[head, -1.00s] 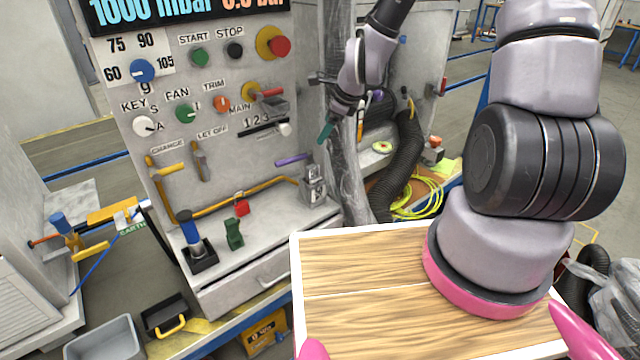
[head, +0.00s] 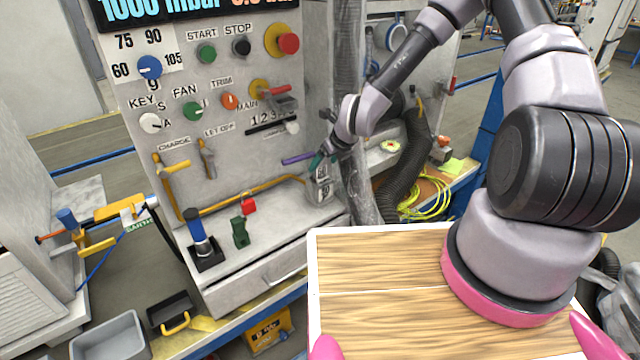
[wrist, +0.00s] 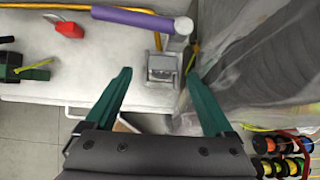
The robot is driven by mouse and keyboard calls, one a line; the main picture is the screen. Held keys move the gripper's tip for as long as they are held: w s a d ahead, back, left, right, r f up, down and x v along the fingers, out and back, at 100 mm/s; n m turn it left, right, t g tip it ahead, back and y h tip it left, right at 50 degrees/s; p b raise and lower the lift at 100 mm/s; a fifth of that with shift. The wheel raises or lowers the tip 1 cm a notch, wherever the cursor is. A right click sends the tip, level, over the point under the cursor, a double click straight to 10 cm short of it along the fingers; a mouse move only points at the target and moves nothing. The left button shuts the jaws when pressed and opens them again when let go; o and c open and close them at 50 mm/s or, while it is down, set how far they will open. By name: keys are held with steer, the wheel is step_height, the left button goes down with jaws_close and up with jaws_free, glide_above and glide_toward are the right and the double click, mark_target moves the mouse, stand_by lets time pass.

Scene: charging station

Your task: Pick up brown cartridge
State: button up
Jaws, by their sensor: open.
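I cannot make out a brown cartridge for certain in either view. In the wrist view, several small dark cylinders with coloured faces (wrist: 284,158) show at the lower right; I cannot tell whether one is brown. My gripper (head: 317,161) is in front of the panel's right edge, near the purple handle (head: 297,159). In the wrist view its green fingers (wrist: 158,75) are spread, one on each side of a grey metal block (wrist: 162,69) seen beyond them. Nothing is held between them.
The panel ledge carries a blue-handled lever (head: 198,237), a green switch (head: 240,234) and a red padlock (head: 249,205). A translucent plastic-wrapped column (head: 357,190) and a black ribbed hose (head: 408,178) stand at the right. My wooden tray (head: 380,265) is in front.

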mark_target(322, 166)
steer(key=x, duration=0.5)
steer(key=shift+w+f, duration=0.25)
steer(key=shift+w, duration=0.15)
jaws_close()
